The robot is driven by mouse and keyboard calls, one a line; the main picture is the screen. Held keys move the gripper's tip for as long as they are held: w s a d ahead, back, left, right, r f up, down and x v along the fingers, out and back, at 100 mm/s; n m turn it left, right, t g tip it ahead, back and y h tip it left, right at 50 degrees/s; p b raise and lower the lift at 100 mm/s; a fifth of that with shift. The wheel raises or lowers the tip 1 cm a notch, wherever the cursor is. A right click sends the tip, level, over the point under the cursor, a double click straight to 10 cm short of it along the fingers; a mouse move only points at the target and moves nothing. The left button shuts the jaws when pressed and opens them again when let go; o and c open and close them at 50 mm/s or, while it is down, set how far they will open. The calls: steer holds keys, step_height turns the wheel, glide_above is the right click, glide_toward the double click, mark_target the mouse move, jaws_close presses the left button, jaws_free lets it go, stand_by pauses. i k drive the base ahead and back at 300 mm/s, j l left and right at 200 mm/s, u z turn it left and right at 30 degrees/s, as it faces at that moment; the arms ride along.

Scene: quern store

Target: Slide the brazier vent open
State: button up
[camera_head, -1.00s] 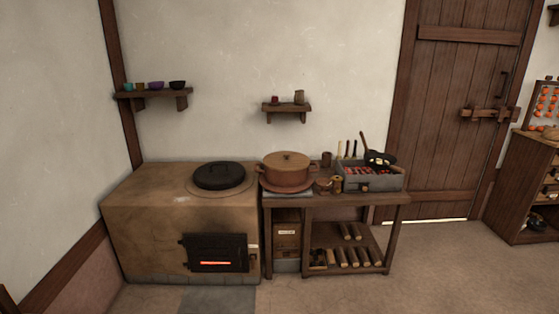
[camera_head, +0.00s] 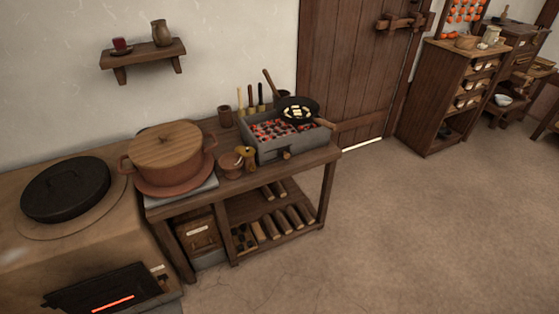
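The brazier (camera_head: 293,147) is a grey open box of glowing coals on the right end of a wooden table. A small dark knob, which looks like the vent's (camera_head: 286,155), sits low on its front face; how far the vent stands open I cannot tell. A black pan (camera_head: 299,110) with pale pieces in it rests over the brazier's right back part. My gripper is not in view.
A lidded clay pot (camera_head: 167,157) and small jars (camera_head: 231,164) stand left of the brazier on the table (camera_head: 240,184). A clay stove (camera_head: 120,249) adjoins the table's left. Split logs (camera_head: 282,222) lie on the lower shelf. The floor (camera_head: 400,220) at right is clear.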

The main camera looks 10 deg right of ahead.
mark_target(284, 153)
steer(key=i+j+z, duration=0.2)
steer(key=i+z, duration=0.15)
steer(key=i+j+z, duration=0.35)
steer(key=i, duration=0.2)
